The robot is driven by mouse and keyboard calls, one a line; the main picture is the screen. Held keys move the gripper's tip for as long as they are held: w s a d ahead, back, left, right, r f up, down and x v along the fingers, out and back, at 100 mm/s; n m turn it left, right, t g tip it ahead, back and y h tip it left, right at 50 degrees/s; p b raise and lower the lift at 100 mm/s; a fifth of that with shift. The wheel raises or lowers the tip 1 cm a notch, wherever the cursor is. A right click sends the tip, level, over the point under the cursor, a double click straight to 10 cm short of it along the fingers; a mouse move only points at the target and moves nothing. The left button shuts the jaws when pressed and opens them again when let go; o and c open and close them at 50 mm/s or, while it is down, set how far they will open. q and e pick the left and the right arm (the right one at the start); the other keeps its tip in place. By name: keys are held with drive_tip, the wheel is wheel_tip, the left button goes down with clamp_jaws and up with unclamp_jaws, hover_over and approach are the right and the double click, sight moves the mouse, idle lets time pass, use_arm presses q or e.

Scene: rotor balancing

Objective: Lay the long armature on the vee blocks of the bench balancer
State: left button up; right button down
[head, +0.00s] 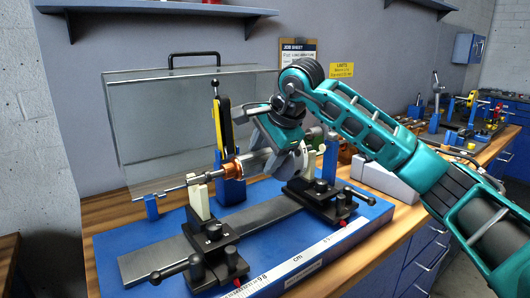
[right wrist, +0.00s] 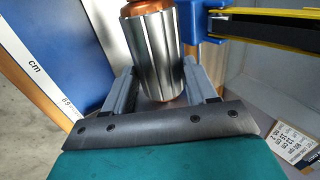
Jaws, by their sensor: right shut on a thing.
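The long armature (head: 252,162) has a silver core, a copper-coloured section and a thin shaft. It lies roughly level above the blue bench balancer (head: 330,245). My right gripper (head: 287,158) is shut on it near the right end of the core. The right wrist view shows the core (right wrist: 150,50) running away beyond the gripper's fingers (right wrist: 160,88). The shaft's left part crosses the top of the left cream vee block (head: 199,198); I cannot tell whether it touches. The right cream vee block (head: 330,158) stands behind my gripper, the shaft there partly hidden. My left gripper is not in view.
A clear guard (head: 150,120) with a black handle stands behind the balancer. A yellow-and-black upright arm (head: 224,125) rises close behind the armature. Black clamp knobs (head: 215,262) stick out at the front. A grey box (head: 385,180) sits on the wooden bench at right.

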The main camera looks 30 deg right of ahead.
drive_tip(key=shift+f+b, duration=0.55)
idle(1.1)
drive_tip(key=c, duration=0.5)
unclamp_jaws()
drive_tip(key=shift+c, duration=0.2)
drive_tip(key=o, duration=0.3)
drive_tip(key=shift+f, duration=0.1)
drive_tip(key=shift+s+f, duration=0.1)
drive_tip(key=shift+f, duration=0.2)
drive_tip(key=shift+c, duration=0.5)
drive_tip(key=shift+r, duration=0.1)
